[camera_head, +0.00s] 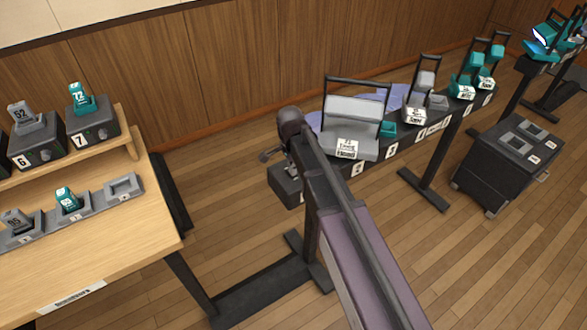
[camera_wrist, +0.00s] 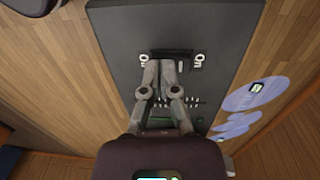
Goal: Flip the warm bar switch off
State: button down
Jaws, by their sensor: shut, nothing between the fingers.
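In the wrist view a black switch (camera_wrist: 172,56) sits on a dark grey panel (camera_wrist: 225,20), with a white "On" mark on each side of it. I cannot read any "warm bar" name on it, and its tilt is unclear. My gripper (camera_wrist: 168,66) is shut and empty, its fingertips at the near edge of the switch; whether they touch it I cannot tell. In the head view my gripper (camera_head: 268,156) hangs above a dark box (camera_head: 287,187) at the near end of the long black bar (camera_head: 400,142); my arm hides part of that bar.
Grey and teal lamp units, including a large grey one (camera_head: 352,122), stand along the bar. A wooden desk (camera_head: 130,225) with numbered boxes (camera_head: 92,122) is at left. A dark cart (camera_head: 490,165) is at right. Lilac patches (camera_wrist: 255,93) show on the floor beside the panel.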

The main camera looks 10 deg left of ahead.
jog(key=shift+w, duration=0.15)
jog(key=shift+w+a+r, duration=0.1)
jog(key=shift+w+a, duration=0.4)
jog(key=shift+a, duration=0.05)
jog(key=shift+r+p, duration=0.15)
jog(key=shift+p, duration=0.2)
notch_tip(320, 180, up, 14)
jog(key=w+a+p, duration=0.1)
jog(key=p, duration=1.2)
jog(key=shift+w+f, duration=0.15)
jog(key=shift+f, duration=0.1)
jog(key=shift+a+p, duration=0.1)
jog(key=shift+p, duration=0.2)
dwell(0.3)
